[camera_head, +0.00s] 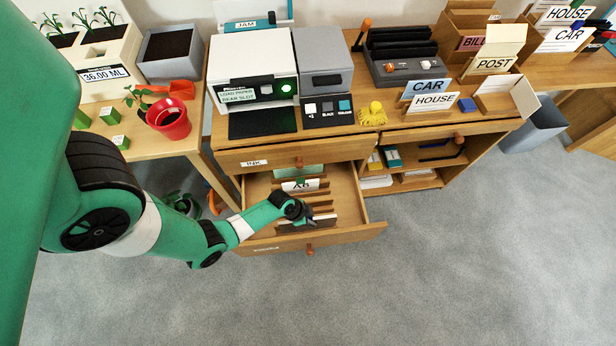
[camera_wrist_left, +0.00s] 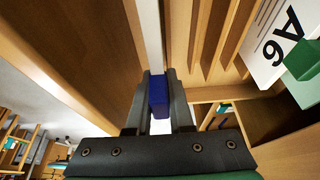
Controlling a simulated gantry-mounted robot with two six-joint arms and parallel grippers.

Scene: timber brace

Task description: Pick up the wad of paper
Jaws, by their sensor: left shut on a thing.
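My left gripper (camera_head: 306,213) reaches into the open lower drawer (camera_head: 372,230) of the desk. In the left wrist view the gripper (camera_wrist_left: 159,105) is shut on a blue tab (camera_wrist_left: 158,92) at the near end of a white wad of paper (camera_wrist_left: 152,38), seen edge-on as a narrow strip. In the head view the gripper hides much of this wad, and a pale edge (camera_head: 325,217) shows beside it. Another wad marked A6 (camera_head: 300,185) stands further back in the drawer; its green tab (camera_wrist_left: 303,61) shows in the wrist view. My right gripper is not in view.
Wooden dividers (camera_wrist_left: 211,40) stand beside the held wad. The printer (camera_head: 252,75) and copier (camera_head: 326,80) stand on the desk above the drawer. Open floor lies in front of the drawer.

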